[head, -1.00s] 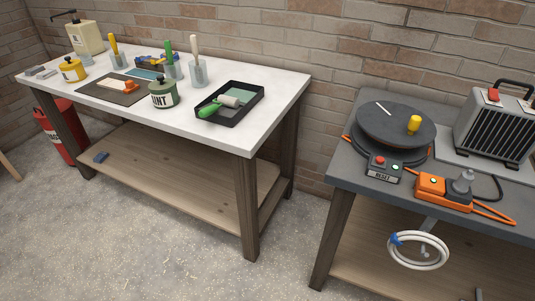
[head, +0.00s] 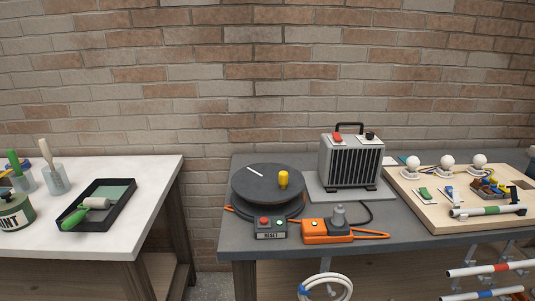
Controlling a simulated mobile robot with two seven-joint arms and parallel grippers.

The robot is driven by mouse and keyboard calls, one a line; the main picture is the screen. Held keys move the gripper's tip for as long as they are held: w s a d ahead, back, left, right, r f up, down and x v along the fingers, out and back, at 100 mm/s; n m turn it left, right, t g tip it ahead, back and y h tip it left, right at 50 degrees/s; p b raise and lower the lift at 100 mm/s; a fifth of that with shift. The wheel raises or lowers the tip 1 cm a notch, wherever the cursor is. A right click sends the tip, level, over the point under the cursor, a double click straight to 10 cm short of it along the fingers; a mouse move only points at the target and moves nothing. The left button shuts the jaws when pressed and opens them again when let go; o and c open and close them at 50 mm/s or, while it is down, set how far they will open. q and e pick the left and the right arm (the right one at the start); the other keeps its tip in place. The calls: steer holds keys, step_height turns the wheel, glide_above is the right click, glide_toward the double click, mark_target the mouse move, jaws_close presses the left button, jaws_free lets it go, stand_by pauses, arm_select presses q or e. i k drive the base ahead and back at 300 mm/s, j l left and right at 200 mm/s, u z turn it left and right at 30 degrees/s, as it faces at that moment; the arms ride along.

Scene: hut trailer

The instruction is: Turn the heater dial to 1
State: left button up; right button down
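The heater (head: 351,161) is a light grey box with a dark slatted front and a black top handle. It stands on a grey pad on the dark grey bench, right of centre in the head view. A black dial (head: 370,135) sits on its top right, and a red switch (head: 337,137) on its top left. The dial's marks and setting are too small to read. Neither of my grippers shows in the head view.
A cable reel (head: 262,187) with a yellow knob, a reset box (head: 271,228) and an orange socket block (head: 313,231) stand left and in front of the heater. A wooden board (head: 420,196) with bulbs lies right. A white table (head: 120,232) stands left, beyond a gap.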

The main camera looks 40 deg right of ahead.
mark_target(369, 135)
steer(key=z, duration=1.8)
steer(key=u, duration=0.6)
steer(key=l+u, duration=0.85)
